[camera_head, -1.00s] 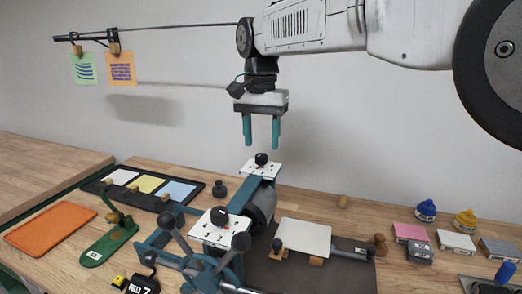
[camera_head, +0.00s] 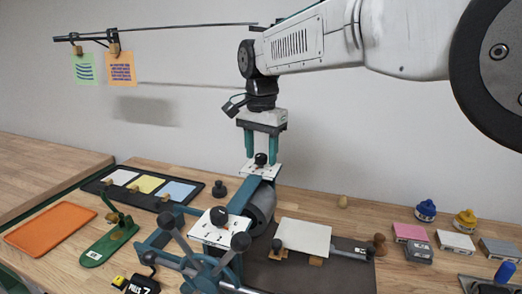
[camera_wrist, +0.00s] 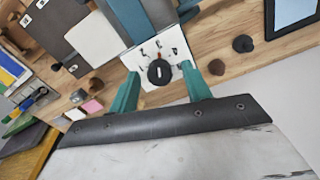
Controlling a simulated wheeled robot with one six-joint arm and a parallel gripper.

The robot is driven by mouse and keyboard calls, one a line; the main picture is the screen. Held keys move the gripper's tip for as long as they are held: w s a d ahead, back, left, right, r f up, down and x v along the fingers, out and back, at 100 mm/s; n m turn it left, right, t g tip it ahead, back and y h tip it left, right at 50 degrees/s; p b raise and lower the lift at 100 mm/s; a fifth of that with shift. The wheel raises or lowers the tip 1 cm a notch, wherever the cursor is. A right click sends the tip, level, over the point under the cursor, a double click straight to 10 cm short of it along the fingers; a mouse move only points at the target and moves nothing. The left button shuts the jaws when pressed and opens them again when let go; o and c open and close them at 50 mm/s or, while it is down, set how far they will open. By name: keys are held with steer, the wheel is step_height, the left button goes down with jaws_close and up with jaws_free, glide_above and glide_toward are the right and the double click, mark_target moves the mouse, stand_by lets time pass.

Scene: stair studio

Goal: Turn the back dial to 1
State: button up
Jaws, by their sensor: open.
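The back dial (camera_head: 260,159) is a black knob on a white plate (camera_head: 247,167) at the far end of the teal press. In the wrist view the back dial (camera_wrist: 159,72) shows a white pointer mark, with marks printed around it on the plate (camera_wrist: 178,50). My gripper (camera_head: 262,157) is open, pointing down, with its teal fingers on either side of the back dial. In the wrist view my gripper's fingers (camera_wrist: 178,77) appear apart from the knob, and I cannot tell any contact. The front dial (camera_head: 219,216) is a similar black knob on its own white plate (camera_head: 208,232).
The press (camera_head: 158,238) has a spoked hand wheel (camera_head: 205,270) in front. A black tray (camera_head: 179,207) with coloured cards is on the left, near an orange tray (camera_head: 50,228) and a green stamp tool (camera_head: 110,243). Ink bottles (camera_head: 425,210) stand at the right.

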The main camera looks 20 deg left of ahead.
steer(key=c, duration=1)
steer(key=shift+n, duration=0.3)
steer(key=n, duration=0.4)
steer(key=shift+n, duration=0.3)
steer(key=n, duration=0.4)
steer(key=shift+n, duration=0.3)
steer(key=n, duration=0.5)
steer(key=shift+n, duration=2.5)
